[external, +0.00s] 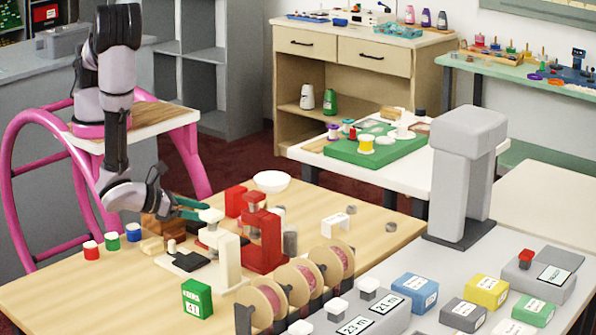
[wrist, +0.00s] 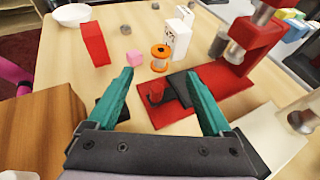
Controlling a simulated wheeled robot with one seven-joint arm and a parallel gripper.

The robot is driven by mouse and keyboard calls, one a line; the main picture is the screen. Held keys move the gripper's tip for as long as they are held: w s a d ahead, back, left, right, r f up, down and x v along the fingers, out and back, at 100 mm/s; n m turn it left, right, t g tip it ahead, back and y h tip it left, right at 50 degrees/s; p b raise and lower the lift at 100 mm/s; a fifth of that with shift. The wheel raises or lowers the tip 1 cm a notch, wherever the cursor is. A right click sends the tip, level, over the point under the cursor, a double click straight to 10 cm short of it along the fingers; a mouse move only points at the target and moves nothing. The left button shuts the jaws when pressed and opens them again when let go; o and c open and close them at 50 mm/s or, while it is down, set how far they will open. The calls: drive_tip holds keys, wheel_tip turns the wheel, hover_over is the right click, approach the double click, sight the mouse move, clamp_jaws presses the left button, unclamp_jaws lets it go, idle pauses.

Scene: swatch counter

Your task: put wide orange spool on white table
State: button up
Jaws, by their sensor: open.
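A red press (external: 263,238) and a cream press (external: 226,258) stand near my gripper. A red box (wrist: 94,43), a pink cube (wrist: 135,58) and a white block (wrist: 176,40) surround the spool. A brown wooden block (wrist: 42,128) is at left. The white table's front strip is bare.

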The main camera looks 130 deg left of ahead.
sight(249, 228)
drive_tip(key=x, duration=1)
drive_tip(key=shift+w+d, duration=0.1)
clamp_jaws()
